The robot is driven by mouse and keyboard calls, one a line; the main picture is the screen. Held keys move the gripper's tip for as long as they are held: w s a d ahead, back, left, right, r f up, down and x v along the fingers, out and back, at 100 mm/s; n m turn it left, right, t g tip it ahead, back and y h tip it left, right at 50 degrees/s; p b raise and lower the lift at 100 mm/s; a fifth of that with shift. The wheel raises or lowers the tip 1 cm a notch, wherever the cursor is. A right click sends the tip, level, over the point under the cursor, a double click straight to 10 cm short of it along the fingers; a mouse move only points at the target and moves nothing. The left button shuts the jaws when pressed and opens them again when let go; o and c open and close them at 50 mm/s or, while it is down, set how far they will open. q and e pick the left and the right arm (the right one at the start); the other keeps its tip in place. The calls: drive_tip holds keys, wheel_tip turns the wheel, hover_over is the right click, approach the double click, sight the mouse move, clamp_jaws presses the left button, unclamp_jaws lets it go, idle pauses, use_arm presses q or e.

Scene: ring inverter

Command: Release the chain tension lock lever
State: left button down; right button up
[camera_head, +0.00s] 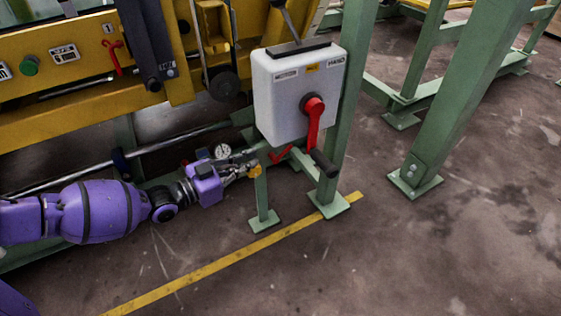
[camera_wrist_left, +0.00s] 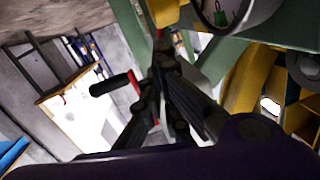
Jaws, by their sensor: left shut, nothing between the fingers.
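A small red lever (camera_head: 281,156) sits low on the green frame, below a white box (camera_head: 297,92). A larger red lever with a black grip (camera_head: 314,124) hangs down from a round hub on the front of that box. I cannot tell from the pictures which of them is the chain tension lock lever. My left gripper (camera_head: 254,161) is shut and empty, just left of the small red lever; any contact is unclear. In the left wrist view its closed fingers (camera_wrist_left: 162,68) point up the picture, with a black grip (camera_wrist_left: 109,84) to their left. My right gripper is not in view.
A pressure gauge (camera_head: 222,151) stands close behind my left gripper. The yellow machine panel (camera_head: 80,98) with a red hook (camera_head: 112,56) is at the upper left. Green posts (camera_head: 459,100) stand at the right.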

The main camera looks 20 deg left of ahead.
use_arm(q)
drive_tip(key=w+d+f+g+b, duration=0.1)
drive_tip(key=w+d+b, duration=0.1)
drive_tip(key=w+d, duration=0.4)
drive_tip(key=w, duration=0.4)
drive_tip(key=shift+f+y, duration=0.15)
drive_tip(key=shift+y, duration=0.15)
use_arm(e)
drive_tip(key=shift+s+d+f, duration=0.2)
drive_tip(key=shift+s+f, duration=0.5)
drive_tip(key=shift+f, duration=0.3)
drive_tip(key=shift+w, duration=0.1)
